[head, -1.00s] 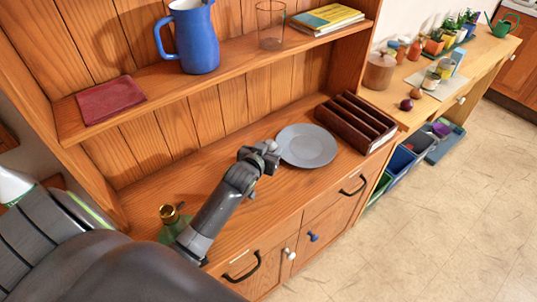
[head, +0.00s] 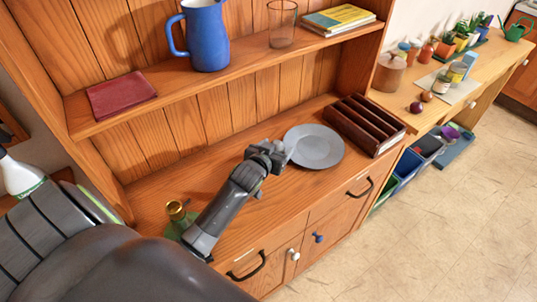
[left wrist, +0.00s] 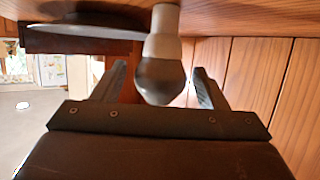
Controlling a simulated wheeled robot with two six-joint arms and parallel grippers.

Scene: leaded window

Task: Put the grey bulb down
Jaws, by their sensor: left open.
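The grey bulb (left wrist: 160,78) shows in the left wrist view, with a dark rounded end and a paler neck reaching up to the wooden surface at the picture's top. My left gripper (left wrist: 160,88) is open, with one finger on each side of the bulb and visible gaps between. In the head view my left gripper (head: 283,153) is low over the cabinet counter (head: 235,200), just left of the grey plate (head: 314,146). The bulb is hard to make out there. Its contact with the counter is not clear. My right gripper is not in view.
A dark brown divided tray (head: 367,124) stands right of the plate. A green and brass object (head: 178,213) stands beside my left arm. The shelf above holds a blue jug (head: 205,38), a glass (head: 282,25) and a red book (head: 121,95). Counter behind the gripper is clear.

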